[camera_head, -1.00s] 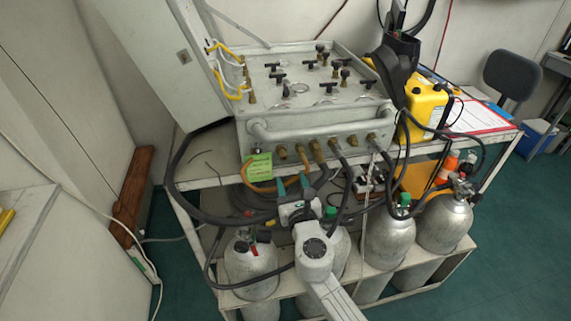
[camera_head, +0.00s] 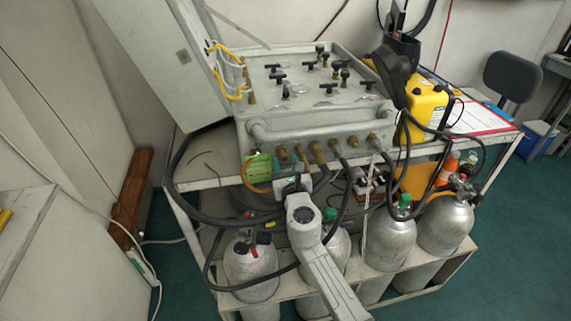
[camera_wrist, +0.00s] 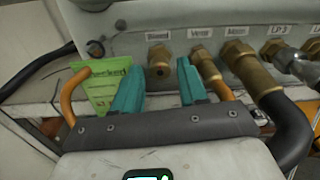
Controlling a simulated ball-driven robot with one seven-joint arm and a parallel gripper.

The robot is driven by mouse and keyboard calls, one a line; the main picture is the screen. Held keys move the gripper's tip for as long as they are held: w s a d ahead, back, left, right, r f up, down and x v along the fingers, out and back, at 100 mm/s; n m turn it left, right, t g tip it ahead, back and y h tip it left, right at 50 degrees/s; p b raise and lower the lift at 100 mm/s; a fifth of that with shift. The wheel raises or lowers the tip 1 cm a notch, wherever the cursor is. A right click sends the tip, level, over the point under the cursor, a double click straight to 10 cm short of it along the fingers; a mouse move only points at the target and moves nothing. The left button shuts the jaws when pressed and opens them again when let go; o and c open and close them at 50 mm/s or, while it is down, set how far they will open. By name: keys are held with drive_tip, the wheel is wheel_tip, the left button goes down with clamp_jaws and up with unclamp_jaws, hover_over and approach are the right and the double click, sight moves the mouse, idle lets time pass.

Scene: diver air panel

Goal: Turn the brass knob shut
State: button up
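The brass knob (camera_wrist: 158,62) is a small round brass fitting on the front of the grey panel, below a label that seems to read "Bleed". It also shows small in the head view (camera_head: 283,153), partly close behind my fingers. My gripper (camera_wrist: 157,80) has two teal fingers spread apart, one to each side of the knob in the picture, with nothing between them. The fingertips look short of the knob; whether they reach around it cannot be told. In the head view my gripper (camera_head: 288,167) is just below the row of fittings.
A green tag (camera_wrist: 100,85) hangs left of the knob. Brass fittings with hoses (camera_wrist: 245,65) stand close on the right. An orange hose (camera_wrist: 70,98) runs near the left finger. The panel's grey handle bar (camera_head: 320,132) runs above the fittings. Gas cylinders (camera_head: 387,240) stand below.

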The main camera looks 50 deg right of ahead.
clamp_jaws()
drive_tip(key=shift+m, duration=0.3)
drive_tip(key=m+b, duration=0.1)
drive_tip(key=m, duration=0.2)
drive_tip(key=shift+f+m, duration=0.1)
drive_tip(key=shift+m, duration=0.3)
drive_tip(key=m+b, duration=0.2)
drive_tip(key=m, duration=0.2)
drive_tip(key=m+b, duration=0.1)
drive_tip(key=m, duration=0.4)
drive_tip(key=shift+b, duration=0.35)
drive_tip(key=shift+s+m+b, duration=0.1)
drive_tip(key=shift+m+b, duration=0.7)
drive_tip(key=shift+m, duration=1)
